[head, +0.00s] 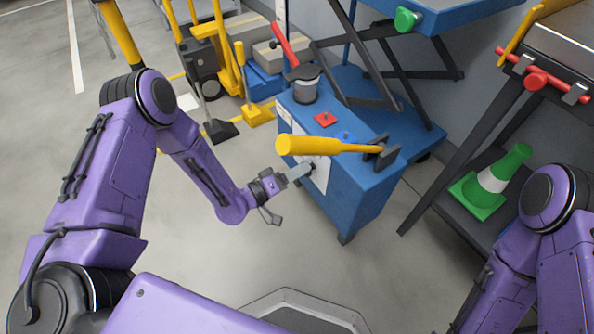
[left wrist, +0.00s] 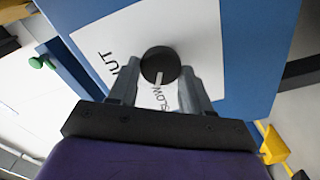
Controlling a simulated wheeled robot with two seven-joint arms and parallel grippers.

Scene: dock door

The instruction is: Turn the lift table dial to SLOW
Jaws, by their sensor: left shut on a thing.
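The dial is a round black knob (left wrist: 160,65) on a white label plate (left wrist: 125,45) on the side of the blue lift table base (head: 350,195). My left gripper (left wrist: 158,72) has its fingers on both sides of the knob and is shut on it. The knob's pale pointer faces down in the left wrist view, toward the word SLOW (left wrist: 161,99), which shows between the fingers. Other lettering, ending in "UT", is at the left of the plate. In the head view, my left gripper (head: 307,171) hides most of the dial. My right gripper is out of view.
A yellow-handled lever (head: 310,145) sticks out just above my left gripper. A red-handled lever (head: 286,44), a red button (head: 325,119) and a blue button (head: 346,137) are on the base top. A green cone (head: 505,168) stands on a shelf at right. Floor in front is clear.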

